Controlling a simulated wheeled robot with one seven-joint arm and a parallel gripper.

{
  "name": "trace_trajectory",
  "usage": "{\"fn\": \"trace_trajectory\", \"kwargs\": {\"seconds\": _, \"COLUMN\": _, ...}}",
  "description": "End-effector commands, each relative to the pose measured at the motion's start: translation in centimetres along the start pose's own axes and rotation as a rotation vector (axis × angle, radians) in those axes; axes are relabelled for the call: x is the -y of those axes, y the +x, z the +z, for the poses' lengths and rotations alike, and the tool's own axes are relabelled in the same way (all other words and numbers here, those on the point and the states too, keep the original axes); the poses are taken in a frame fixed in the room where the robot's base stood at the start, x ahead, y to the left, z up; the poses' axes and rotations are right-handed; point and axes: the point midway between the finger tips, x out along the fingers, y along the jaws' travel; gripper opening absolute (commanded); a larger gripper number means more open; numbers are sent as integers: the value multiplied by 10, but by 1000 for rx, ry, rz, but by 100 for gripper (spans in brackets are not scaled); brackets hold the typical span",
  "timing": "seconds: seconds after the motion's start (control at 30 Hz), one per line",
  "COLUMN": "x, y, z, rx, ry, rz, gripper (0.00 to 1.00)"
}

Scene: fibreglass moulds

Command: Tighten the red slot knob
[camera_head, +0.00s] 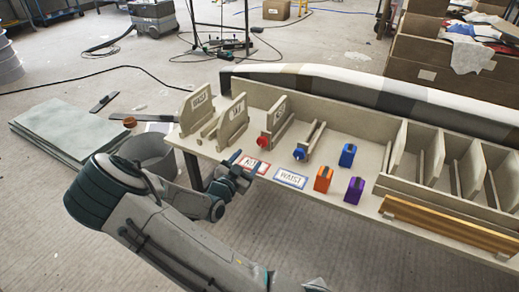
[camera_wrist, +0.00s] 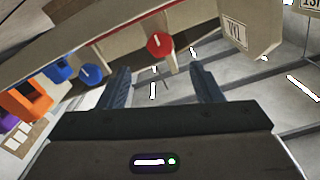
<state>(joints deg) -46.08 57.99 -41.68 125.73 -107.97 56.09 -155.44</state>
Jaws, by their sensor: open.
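The red slot knob (camera_head: 263,142) sits at the front end of a wooden slot holding an upright panel (camera_head: 279,118) on the bench. My gripper (camera_head: 242,172) is at the bench's front edge, just short of the red knob. In the wrist view its two fingers (camera_wrist: 162,80) are spread and empty. The red knob shows beyond the fingertips, about midway between them, not touched.
A blue knob (camera_head: 299,154) is on the neighbouring slot to the right. Blue (camera_head: 347,157), orange (camera_head: 323,180) and purple (camera_head: 354,191) blocks stand further right. Red-bordered (camera_head: 251,166) and blue-bordered (camera_head: 290,178) cards lie at the front. Labelled panels (camera_head: 197,108) stand left.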

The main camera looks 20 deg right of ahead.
Motion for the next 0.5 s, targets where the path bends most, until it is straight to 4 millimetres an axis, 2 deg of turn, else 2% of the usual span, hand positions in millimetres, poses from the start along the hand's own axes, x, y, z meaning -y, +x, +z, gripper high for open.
{"fn": "trace_trajectory", "kwargs": {"seconds": 0.03, "x": -3, "y": 13, "z": 4, "rx": -2, "ry": 2, "rz": 5, "gripper": 59}}
{"fn": "trace_trajectory", "kwargs": {"seconds": 0.2, "x": -3, "y": 50, "z": 4, "rx": -2, "ry": 5, "rz": 4, "gripper": 59}}
{"fn": "trace_trajectory", "kwargs": {"seconds": 0.4, "x": -2, "y": 81, "z": 3, "rx": -1, "ry": 4, "rz": 3, "gripper": 59}}
{"fn": "trace_trajectory", "kwargs": {"seconds": 0.5, "x": -1, "y": 90, "z": 2, "rx": -1, "ry": 4, "rz": 3, "gripper": 59}}
